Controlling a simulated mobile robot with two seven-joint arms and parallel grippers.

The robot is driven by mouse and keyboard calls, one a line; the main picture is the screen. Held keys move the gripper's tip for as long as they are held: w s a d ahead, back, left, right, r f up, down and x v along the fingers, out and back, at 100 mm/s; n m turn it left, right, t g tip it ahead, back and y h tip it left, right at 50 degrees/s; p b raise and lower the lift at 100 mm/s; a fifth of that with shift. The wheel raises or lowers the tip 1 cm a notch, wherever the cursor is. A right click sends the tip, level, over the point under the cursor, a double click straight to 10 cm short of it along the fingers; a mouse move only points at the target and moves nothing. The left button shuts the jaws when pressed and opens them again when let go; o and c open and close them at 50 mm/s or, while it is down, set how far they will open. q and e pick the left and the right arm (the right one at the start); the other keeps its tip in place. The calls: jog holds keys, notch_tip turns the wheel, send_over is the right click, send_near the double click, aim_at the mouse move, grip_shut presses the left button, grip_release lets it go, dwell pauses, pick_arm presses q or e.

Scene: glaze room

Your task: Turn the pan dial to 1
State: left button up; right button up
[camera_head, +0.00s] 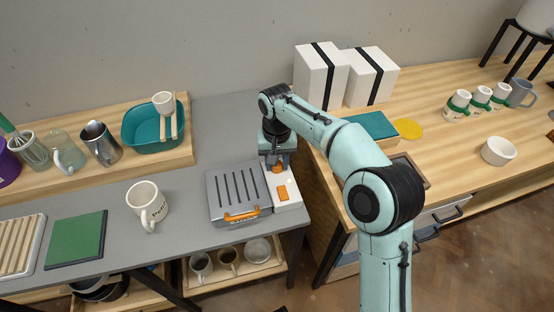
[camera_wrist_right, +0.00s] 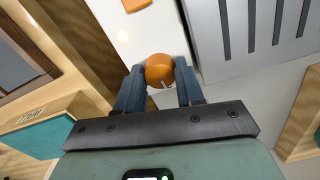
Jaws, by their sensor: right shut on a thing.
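The pan (camera_head: 238,191) is a grey ribbed plate with an orange front handle (camera_head: 242,215), on the grey bench. A white control panel (camera_head: 293,204) adjoins its right side. The round orange dial (camera_head: 278,169) is at the panel's far end. My right gripper (camera_head: 277,160) reaches down over it. In the right wrist view the dial (camera_wrist_right: 159,67) sits between the two dark fingers of my right gripper (camera_wrist_right: 160,76), which is shut on it. A small pale mark shows on the dial's near edge. I cannot read any numbers. My left gripper is not in view.
An orange square (camera_head: 283,192) lies on the panel in front of the dial. A white mug (camera_head: 147,203) and a green board (camera_head: 77,239) are to the left. A wooden counter with white boxes (camera_head: 320,76) stands to the right. Bench behind the pan is clear.

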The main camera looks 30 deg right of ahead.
jog(key=shift+r+n+p, duration=0.2)
jog(key=shift+n+p, duration=0.8)
jog(key=shift+p, duration=0.05)
jog(key=n+p, duration=0.3)
jog(key=shift+n, duration=0.3)
pick_arm(q)
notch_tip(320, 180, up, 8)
jog(key=p, duration=0.3)
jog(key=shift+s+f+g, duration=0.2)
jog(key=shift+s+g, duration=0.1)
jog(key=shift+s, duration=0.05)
pick_arm(e)
jog(key=n, duration=0.5)
jog(key=shift+f+n, duration=0.1)
jog(key=shift+n, duration=0.2)
jog(key=shift+w, duration=0.1)
jog(key=o, duration=0.8)
jog(key=shift+c, duration=0.2)
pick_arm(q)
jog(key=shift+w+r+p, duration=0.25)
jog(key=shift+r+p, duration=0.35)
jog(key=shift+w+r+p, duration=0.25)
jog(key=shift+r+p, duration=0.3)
pick_arm(e)
notch_tip(320, 180, up, 13)
jog(key=shift+r, duration=0.2)
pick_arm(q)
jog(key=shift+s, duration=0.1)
pick_arm(e)
jog(key=shift+f, duration=0.1)
